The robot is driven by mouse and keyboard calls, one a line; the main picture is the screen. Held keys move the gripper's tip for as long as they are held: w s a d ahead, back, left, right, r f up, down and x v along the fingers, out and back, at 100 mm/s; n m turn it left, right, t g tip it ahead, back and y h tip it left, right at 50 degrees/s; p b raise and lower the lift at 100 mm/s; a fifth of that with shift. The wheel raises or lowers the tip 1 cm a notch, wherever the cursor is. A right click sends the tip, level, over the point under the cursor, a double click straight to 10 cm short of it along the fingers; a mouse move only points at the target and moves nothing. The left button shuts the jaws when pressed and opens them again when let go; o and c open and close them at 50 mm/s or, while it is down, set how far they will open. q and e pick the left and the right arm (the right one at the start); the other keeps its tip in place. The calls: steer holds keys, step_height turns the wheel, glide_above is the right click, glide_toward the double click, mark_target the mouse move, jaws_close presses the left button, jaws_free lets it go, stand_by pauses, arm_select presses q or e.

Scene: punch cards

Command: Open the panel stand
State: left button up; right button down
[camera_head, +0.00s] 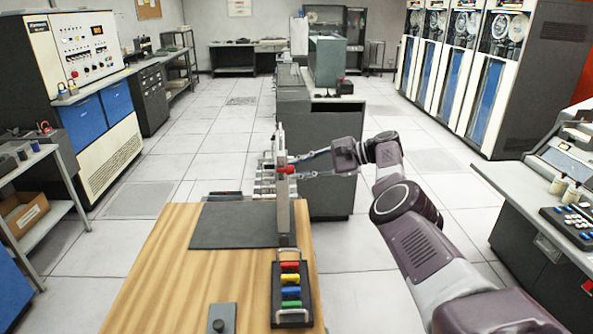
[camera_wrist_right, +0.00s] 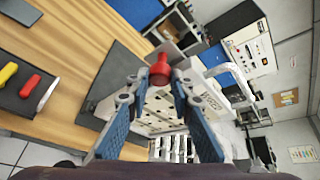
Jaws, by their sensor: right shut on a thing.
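The panel stand (camera_head: 284,220) is at the right edge of the wooden table, where the head view sees a narrow upright grey panel nearly edge-on. Metal fittings (camera_head: 265,184) stick out on its left side. A red knob (camera_head: 287,169) is on the panel's right side, and it also shows in the right wrist view (camera_wrist_right: 160,70). My right gripper (camera_head: 291,169) reaches in from the right and is shut on the red knob. In the wrist view its blue fingers (camera_wrist_right: 157,86) flank the knob. My left gripper is not in view.
A dark mat (camera_head: 225,230) lies left of the panel on the wooden table (camera_head: 160,270). A black tray (camera_head: 277,316) with several coloured-handled items stands in front of the panel. A grey block with a black knob (camera_head: 218,325) is at the near edge. Behind stands a grey cabinet (camera_head: 330,195).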

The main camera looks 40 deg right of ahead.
steer(key=shift+s+d+f, duration=0.1)
steer(key=shift+d+f, duration=0.05)
steer(key=shift+f, duration=0.25)
steer(key=c, duration=2)
jaws_free()
steer(key=shift+o, duration=1.4)
steer(key=shift+d, duration=0.25)
steer(key=shift+a+r, duration=0.1)
steer(key=shift+r, duration=0.05)
steer(key=v, duration=1.2)
